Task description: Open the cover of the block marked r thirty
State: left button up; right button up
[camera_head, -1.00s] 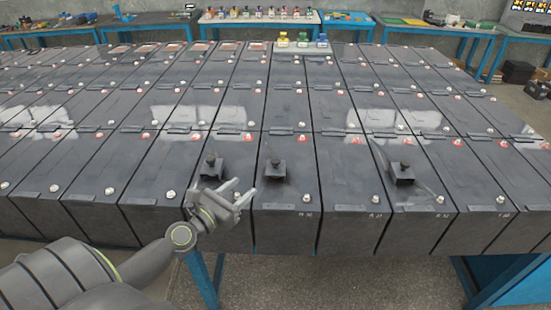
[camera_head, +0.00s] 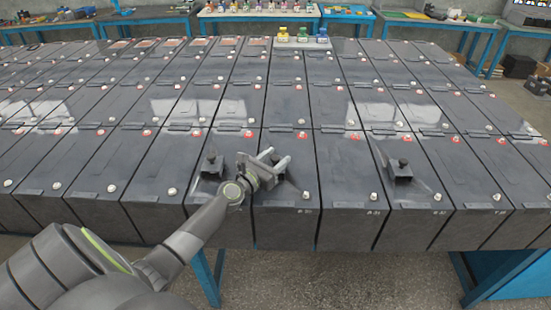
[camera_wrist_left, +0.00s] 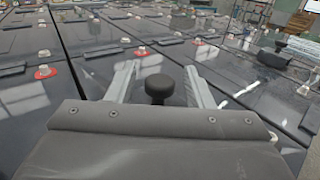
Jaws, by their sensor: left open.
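The dark grey block (camera_head: 285,228) in the front row, under my left gripper, bears a small white label that seems to read r thirty. On its top is a dark bracket with a black knob; the bracket (camera_head: 294,194) is mostly hidden by my gripper in the head view. The black knob (camera_wrist_left: 160,84) stands upright in the left wrist view. My left gripper (camera_head: 277,157) is open over this block, its two fingers on either side of the knob, with gaps visible. The cover appears shut. My right gripper is not in view.
Similar knobbed brackets stand on the block to the left (camera_head: 211,165) and on one further right (camera_head: 401,170). Blocks sit close together in rows, with white and red-ringed terminals. Small coloured bottles (camera_head: 302,33) stand at the back.

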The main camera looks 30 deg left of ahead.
pick_arm(q)
grip_shut()
dwell(0.4)
jog(key=shift+w, duration=0.1)
